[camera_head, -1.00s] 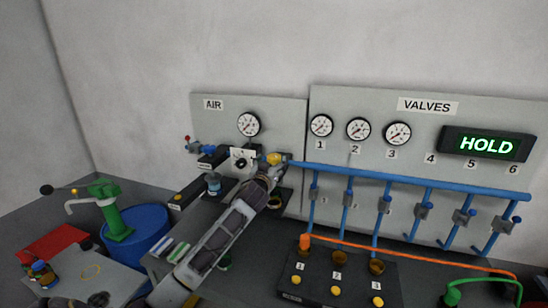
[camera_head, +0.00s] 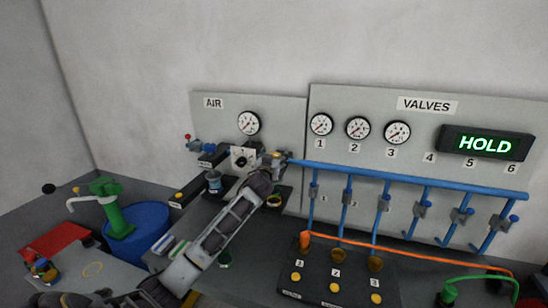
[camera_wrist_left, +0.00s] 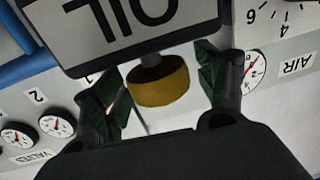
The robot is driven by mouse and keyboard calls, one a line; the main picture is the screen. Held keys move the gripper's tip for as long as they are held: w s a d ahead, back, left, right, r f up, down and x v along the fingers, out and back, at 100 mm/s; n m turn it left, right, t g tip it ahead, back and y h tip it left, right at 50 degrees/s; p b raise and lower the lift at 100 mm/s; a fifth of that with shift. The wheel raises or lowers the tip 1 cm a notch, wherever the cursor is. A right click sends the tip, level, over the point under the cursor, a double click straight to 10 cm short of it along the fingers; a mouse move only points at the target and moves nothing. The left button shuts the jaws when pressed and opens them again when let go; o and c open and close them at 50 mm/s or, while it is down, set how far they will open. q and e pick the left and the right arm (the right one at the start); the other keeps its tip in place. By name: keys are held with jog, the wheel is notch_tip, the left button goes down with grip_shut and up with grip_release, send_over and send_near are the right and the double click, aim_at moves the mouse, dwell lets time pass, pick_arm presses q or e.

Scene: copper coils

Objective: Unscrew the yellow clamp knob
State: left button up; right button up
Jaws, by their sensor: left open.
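The yellow clamp knob (camera_wrist_left: 160,84) sits on a short grey stem by the OIL plate (camera_wrist_left: 125,25), which appears upside down in the left wrist view. My left gripper (camera_wrist_left: 160,95) is open, with one dark green-padded finger on each side of the knob. Gaps show between the fingers and the knob, so it is not gripped. In the head view my left gripper (camera_head: 273,162) is at the wall end of the blue pipe, under the AIR panel, and mostly hides the knob. My right gripper is not in view.
The blue manifold pipe (camera_head: 400,179) with several drop lines runs right from the gripper. A black box with yellow buttons (camera_head: 330,282) stands in front. A blue drum (camera_head: 140,230) and green pump (camera_head: 116,218) are at left. The AIR gauge (camera_head: 249,123) is above.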

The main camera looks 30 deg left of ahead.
pick_arm(q)
jog(key=c, duration=1.1)
jog(key=shift+o, duration=0.2)
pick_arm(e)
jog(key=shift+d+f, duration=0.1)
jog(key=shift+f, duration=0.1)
